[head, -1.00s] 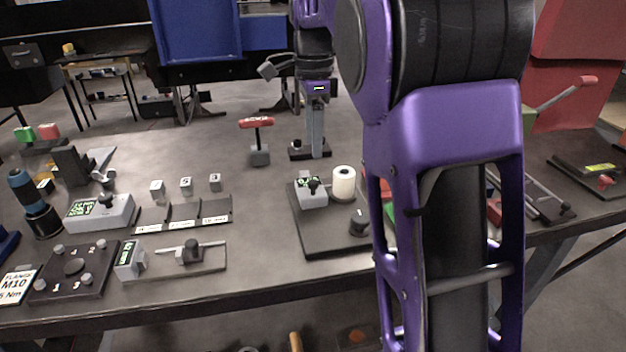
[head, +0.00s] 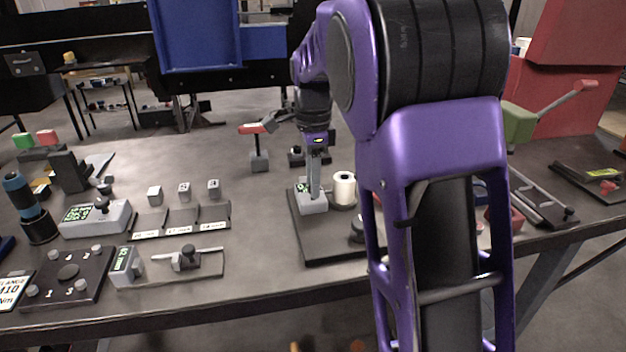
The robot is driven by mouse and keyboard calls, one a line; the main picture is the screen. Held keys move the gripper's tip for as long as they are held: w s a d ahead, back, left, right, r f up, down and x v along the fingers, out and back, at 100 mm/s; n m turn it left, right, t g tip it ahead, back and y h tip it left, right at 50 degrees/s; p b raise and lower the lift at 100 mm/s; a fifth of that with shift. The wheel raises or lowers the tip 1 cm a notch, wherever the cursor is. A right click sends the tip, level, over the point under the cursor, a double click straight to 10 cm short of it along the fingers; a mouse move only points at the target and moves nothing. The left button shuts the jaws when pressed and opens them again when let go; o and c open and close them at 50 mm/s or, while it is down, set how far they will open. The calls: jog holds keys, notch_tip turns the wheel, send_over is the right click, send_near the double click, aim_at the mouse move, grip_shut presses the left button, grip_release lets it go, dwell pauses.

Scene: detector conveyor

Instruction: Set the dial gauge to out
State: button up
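A small grey box with a lit green display (head: 303,187) stands on the black plate (head: 322,252) in the middle of the table. It may be the dial gauge, but I cannot read its display. My gripper (head: 314,192) points down with its grey fingers directly at the top of this box, in front of its small black knob, which is now hidden. Whether the fingers touch the knob or are spread around it cannot be told. A white roll (head: 343,188) stands right of the box, and a dark knob (head: 358,230) is partly hidden by my arm.
A red-handled lever (head: 258,145) stands behind and left. A grey display box (head: 95,218), a slider with a small display (head: 185,260) and small numbered blocks (head: 184,191) lie to the left. A rail fixture (head: 540,198) is on the right.

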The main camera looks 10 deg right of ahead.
grip_shut()
dwell(1.1)
